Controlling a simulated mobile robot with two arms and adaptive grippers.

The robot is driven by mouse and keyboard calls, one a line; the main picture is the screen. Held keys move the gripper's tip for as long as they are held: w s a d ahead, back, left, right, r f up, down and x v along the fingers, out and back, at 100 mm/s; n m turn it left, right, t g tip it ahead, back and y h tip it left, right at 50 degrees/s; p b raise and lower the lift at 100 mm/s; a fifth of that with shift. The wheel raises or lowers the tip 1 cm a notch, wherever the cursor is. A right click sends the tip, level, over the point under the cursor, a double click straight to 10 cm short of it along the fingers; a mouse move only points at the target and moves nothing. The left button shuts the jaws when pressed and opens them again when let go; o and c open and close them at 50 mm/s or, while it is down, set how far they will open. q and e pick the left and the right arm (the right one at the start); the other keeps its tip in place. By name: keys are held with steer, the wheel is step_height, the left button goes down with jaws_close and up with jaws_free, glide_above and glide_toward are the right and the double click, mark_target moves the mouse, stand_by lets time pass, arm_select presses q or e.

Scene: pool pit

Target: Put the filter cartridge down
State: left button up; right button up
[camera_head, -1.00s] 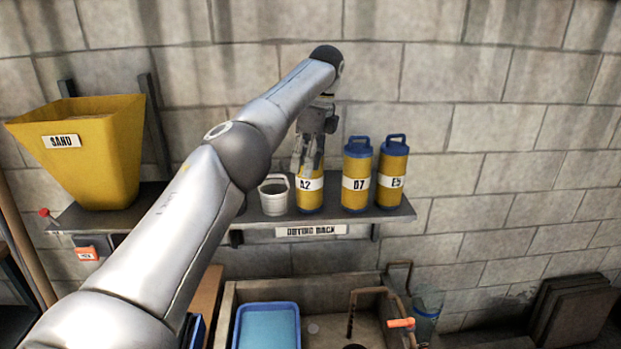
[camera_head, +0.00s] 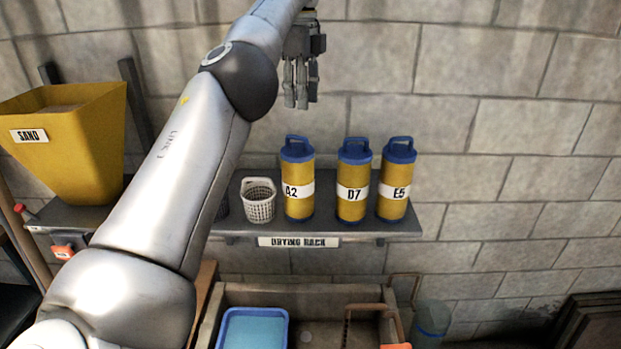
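Three yellow cartridges with blue caps and handles stand upright on the grey drying rack shelf (camera_head: 235,228). They are labelled A2 (camera_head: 298,180), D7 (camera_head: 353,181) and E5 (camera_head: 396,181). A2 is the leftmost of the three, beside a white basket. My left gripper (camera_head: 301,102) hangs fingers down above the A2 cartridge, with clear space between its fingertips and the handle. Its fingers look apart and nothing is between them. My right gripper is not in view.
A white basket (camera_head: 259,202) stands left of A2, with a dark container partly hidden behind my arm. A yellow sand bin (camera_head: 70,140) is at the left. Below are a sink (camera_head: 330,297) and a blue tray (camera_head: 228,325). The shelf's right end lies just past E5.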

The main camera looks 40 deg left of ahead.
mark_target(297, 138)
arm_select(q)
steer(key=f, duration=0.1)
steer(key=s+f, duration=0.1)
steer(key=f, duration=0.1)
steer(key=shift+s+f, duration=0.25)
steer(key=shift+f, duration=0.55)
steer(key=shift+s, duration=0.15)
steer(key=shift+s+f, duration=0.1)
steer(key=shift+f, duration=0.15)
step_height(297, 138, down, 4)
steer(key=shift+f, duration=0.4)
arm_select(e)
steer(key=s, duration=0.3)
